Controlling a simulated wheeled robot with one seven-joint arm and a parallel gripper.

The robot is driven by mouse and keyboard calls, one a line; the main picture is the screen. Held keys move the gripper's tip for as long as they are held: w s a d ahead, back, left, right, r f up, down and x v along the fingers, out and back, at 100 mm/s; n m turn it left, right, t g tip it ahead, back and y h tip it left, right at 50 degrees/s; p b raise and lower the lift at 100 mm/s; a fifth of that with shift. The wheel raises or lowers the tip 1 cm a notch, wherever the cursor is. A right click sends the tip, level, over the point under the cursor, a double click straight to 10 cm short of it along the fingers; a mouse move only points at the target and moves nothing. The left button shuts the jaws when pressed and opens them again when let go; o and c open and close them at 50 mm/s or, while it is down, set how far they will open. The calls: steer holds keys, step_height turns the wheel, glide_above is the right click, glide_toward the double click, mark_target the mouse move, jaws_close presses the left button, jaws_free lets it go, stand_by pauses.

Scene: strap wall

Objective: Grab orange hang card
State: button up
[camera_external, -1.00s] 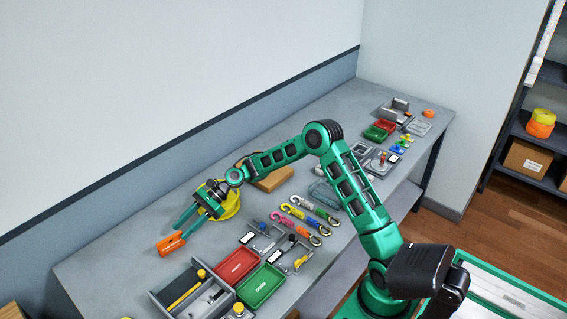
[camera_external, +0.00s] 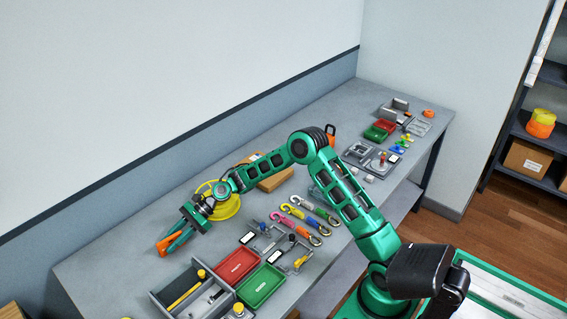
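The orange hang card (camera_external: 163,243) is at the left end of the grey workbench, in front of the wall. My gripper (camera_external: 171,241) has its green fingers down at the card and covers much of it. Orange shows beside and between the fingers. The view is too small to tell whether the fingers have closed on the card or only stand around it.
A yellow round spool (camera_external: 228,208) stands just behind my wrist. Several coloured hooks (camera_external: 298,226) lie to the right. A red tray (camera_external: 236,265), a green tray (camera_external: 262,286) and a grey divided box (camera_external: 160,297) are nearer the front. The bench left of the card is clear.

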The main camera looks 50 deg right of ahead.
jaws_close()
